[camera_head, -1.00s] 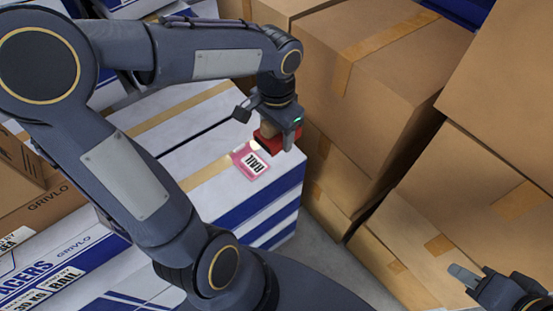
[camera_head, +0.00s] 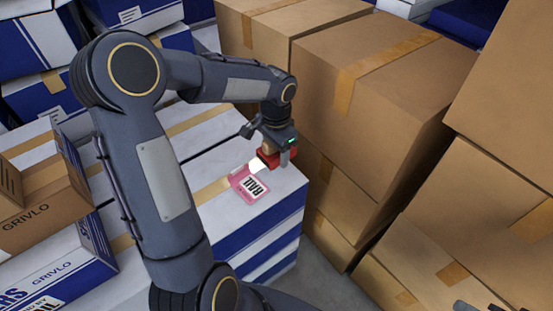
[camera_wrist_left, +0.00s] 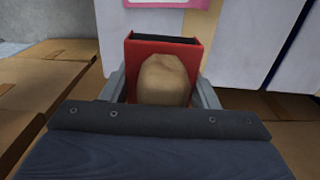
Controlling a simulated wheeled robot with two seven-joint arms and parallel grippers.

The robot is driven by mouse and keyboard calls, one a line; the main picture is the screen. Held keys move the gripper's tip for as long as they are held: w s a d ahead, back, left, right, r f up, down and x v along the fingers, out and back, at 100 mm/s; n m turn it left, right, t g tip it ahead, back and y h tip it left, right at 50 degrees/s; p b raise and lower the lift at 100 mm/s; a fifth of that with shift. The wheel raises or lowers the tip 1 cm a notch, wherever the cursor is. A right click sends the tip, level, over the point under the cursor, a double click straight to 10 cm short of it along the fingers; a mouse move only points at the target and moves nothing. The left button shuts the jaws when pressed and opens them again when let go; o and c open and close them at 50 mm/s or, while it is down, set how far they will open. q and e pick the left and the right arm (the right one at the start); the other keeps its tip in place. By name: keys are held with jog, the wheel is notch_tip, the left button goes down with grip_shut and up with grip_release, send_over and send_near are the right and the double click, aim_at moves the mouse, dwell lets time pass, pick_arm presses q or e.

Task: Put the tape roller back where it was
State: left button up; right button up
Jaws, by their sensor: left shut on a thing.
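The tape roller (camera_head: 270,159) is red with a tan, rounded part. It is in my left gripper (camera_head: 284,158), over the right end of a white and blue box. In the left wrist view the tape roller (camera_wrist_left: 138,62) sits between the two grey fingers of my left gripper (camera_wrist_left: 164,92), tan part towards the camera. I cannot tell whether it touches the box top. A pale part shows at its left side in the head view. Only a sliver of my right gripper (camera_head: 466,306) shows at the bottom right edge, so its jaws are hidden.
The white and blue box (camera_head: 220,165) carries a pink label (camera_head: 249,186) just in front of the tape roller. Tall brown cartons (camera_head: 375,85) stand close on the right. A small open brown carton (camera_head: 45,205) is at the left. A narrow floor gap (camera_head: 320,265) lies between the stacks.

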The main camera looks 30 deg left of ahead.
aim_at(277, 158)
pick_arm(q)
jog(key=shift+w+a+f, duration=0.1)
jog(key=shift+w+f, duration=0.2)
jog(key=shift+f, duration=0.15)
jog(key=shift+w+a+f+b, duration=0.1)
jog(key=shift+w+f+b, duration=0.05)
jog(key=shift+f, duration=0.7)
jog(key=shift+w+f+b, duration=0.1)
jog(key=shift+f+b, duration=0.05)
jog(key=shift+f, duration=0.7)
jog(key=shift+f, duration=0.15)
jog(key=o, duration=1.2)
